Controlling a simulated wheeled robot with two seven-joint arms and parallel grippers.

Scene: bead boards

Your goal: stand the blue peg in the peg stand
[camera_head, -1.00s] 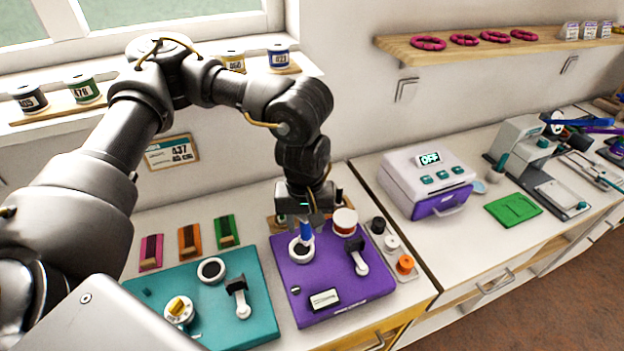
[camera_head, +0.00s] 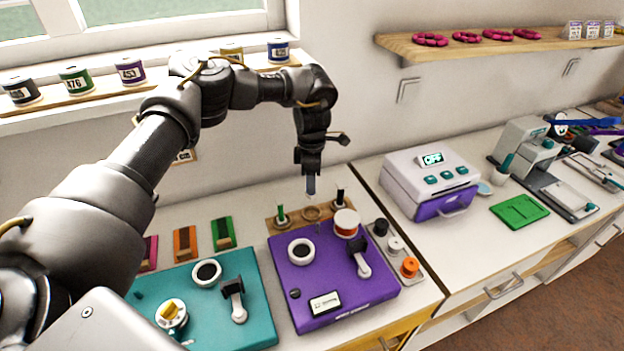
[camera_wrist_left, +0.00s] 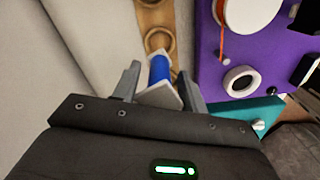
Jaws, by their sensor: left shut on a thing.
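My left gripper (camera_head: 311,176) is shut on the blue peg (camera_head: 311,187) and holds it upright in the air. The peg also shows between the fingers in the left wrist view (camera_wrist_left: 160,70). The wooden peg stand (camera_head: 296,221) lies on the counter behind the purple board. It has several rings; a green peg (camera_head: 281,213) stands at its left and a black peg (camera_head: 340,196) at its right. The middle ring (camera_head: 312,213) is empty, and the blue peg is above it. My right gripper is not in view.
The purple board (camera_head: 330,272) carries a white ring (camera_head: 301,251), an orange-and-white spool (camera_head: 346,223) and a black-topped lever. The teal board (camera_head: 255,315) is to its left. A grey tray (camera_head: 405,255) of spools sits at the right.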

